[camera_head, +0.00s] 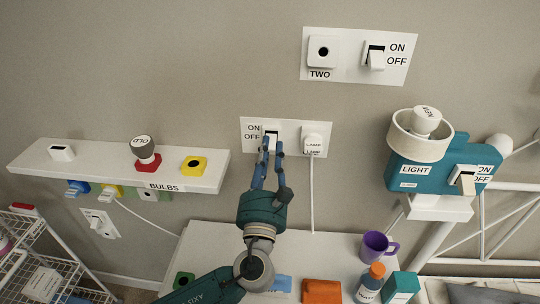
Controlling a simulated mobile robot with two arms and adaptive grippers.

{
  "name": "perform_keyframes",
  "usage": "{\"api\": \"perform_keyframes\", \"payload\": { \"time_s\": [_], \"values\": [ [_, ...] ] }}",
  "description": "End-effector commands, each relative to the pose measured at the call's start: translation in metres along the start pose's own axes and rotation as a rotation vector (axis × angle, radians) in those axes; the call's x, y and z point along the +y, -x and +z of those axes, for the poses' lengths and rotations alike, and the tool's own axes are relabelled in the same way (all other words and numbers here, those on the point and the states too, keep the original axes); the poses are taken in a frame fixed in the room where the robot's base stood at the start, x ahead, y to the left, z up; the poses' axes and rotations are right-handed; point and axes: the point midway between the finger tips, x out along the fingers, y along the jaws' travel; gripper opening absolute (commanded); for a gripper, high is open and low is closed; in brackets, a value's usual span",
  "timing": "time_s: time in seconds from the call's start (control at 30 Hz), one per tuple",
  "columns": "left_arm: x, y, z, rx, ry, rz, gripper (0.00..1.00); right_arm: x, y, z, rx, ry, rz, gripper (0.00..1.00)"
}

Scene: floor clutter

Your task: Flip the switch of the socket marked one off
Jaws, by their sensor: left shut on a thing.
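A white wall plate (233,127) carries a switch (272,131) with ON and OFF printed to its left. At the plate's right a white plug marked LAMP (315,141) sits in the socket, and any number on that socket is hidden. My left gripper (272,147) reaches up from below and is shut on the switch lever. The fingertips cover its lower part, so I cannot tell its setting. Above right is a second plate (343,78) with an empty socket marked TWO (321,53) and its own switch (376,58). My right gripper is not in view.
A cord hangs from the plug to a white table (215,242). A purple mug (377,246), a bottle (369,283) and boxes stand on it. A BULBS shelf (110,163) is at left, a teal LIGHT fixture (432,176) at right.

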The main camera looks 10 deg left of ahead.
Motion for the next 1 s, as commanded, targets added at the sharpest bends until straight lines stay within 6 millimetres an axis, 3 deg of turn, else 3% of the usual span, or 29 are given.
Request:
{"api": "perform_keyframes", "payload": {
  "time_s": [0.27,0.3,0.4,0.77,1.0],
  "values": [
    [0.002,-0.003,0.007,-0.014,-0.001,0.005,0.0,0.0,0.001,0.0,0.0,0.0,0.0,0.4],
    [0.002,-0.003,0.007,-0.014,-0.001,0.005,0.24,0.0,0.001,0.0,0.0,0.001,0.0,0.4],
    [0.002,-0.003,0.007,-0.013,-0.001,0.005,0.4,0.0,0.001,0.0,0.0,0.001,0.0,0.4],
    [0.001,0.004,0.002,-0.003,-0.001,0.001,0.4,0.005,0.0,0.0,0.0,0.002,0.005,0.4],
    [0.001,0.047,0.0,0.001,0.0,0.001,0.4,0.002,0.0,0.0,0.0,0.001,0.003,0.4]
  ]
}}
